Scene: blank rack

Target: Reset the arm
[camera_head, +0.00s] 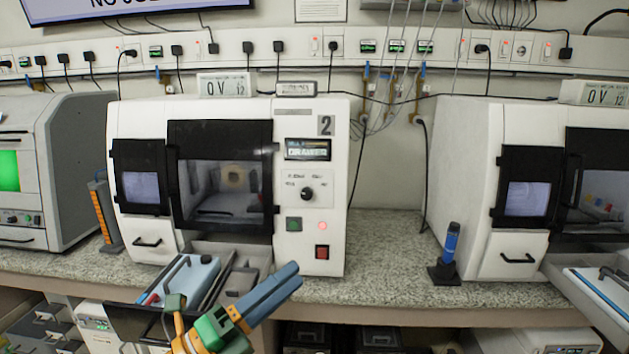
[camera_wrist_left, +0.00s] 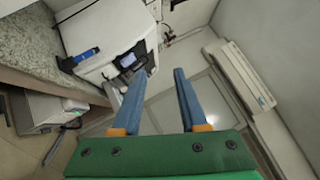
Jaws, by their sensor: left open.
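My left gripper (camera_head: 278,287) is in front of the bench in the head view, with two blue fingers pointing up and right. In the left wrist view its blue fingers (camera_wrist_left: 160,88) are spread apart with nothing between them, so it is open. In the head view it is in front of and to the right of an open drawer (camera_head: 250,258) under the white machine marked 2 (camera_head: 322,180). My right gripper does not show in either view.
A grey machine with a green screen (camera_head: 50,165) stands at the left. Another white machine (camera_head: 470,150) stands at the right, with a blue cylinder in a black stand (camera_head: 449,250) beside it and an open tray (camera_head: 590,290).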

